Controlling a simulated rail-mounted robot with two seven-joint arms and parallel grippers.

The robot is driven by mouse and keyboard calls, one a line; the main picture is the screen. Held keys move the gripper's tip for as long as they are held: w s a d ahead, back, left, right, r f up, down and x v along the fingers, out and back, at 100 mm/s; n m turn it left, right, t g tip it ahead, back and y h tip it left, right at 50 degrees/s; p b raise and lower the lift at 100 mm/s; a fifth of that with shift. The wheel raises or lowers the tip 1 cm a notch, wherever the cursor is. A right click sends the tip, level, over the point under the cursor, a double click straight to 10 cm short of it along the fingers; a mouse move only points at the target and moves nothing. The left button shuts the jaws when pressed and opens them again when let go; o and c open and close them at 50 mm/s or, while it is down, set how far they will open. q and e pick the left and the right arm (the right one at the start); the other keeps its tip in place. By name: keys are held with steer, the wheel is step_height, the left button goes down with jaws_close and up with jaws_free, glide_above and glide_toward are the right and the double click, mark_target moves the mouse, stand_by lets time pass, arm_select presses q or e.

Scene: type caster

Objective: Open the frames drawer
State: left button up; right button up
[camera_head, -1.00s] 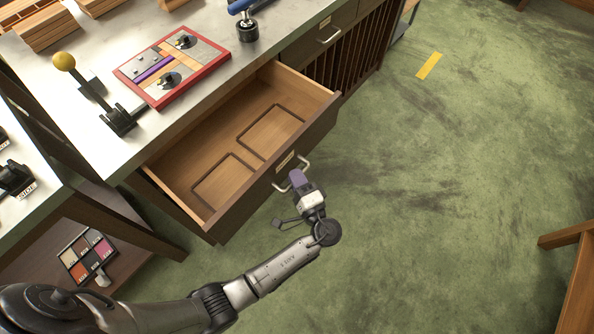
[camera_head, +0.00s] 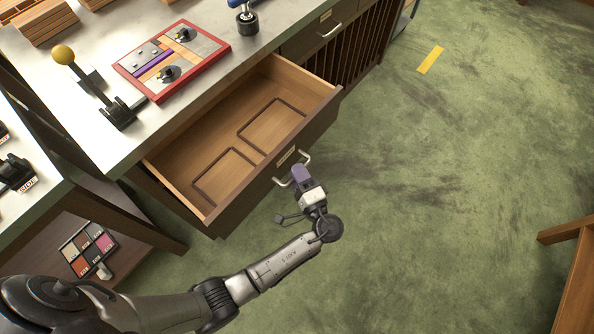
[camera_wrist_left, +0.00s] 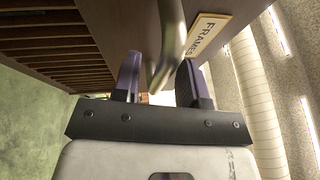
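The frames drawer (camera_head: 222,182) is a wooden drawer with a dark front, pulled well out of the cabinet and empty inside. Its label plate (camera_head: 287,156) shows in the head view; in the left wrist view the label (camera_wrist_left: 207,36) reads FRAMES. My left gripper (camera_head: 298,173) is at the metal handle (camera_head: 306,157) on the drawer front. My right gripper is not in view.
The counter above holds a red-framed tray (camera_head: 172,62), a yellow-knobbed lever (camera_head: 63,55) and a blue-handled tool (camera_head: 246,22). A closed drawer (camera_head: 318,30) sits farther along. Green floor (camera_head: 430,170) in front is clear up to a wooden piece (camera_head: 575,265) at right.

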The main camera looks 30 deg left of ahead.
arm_select(q)
steer(key=v, duration=0.7)
steer(key=shift+r, duration=0.1)
stand_by(0.5)
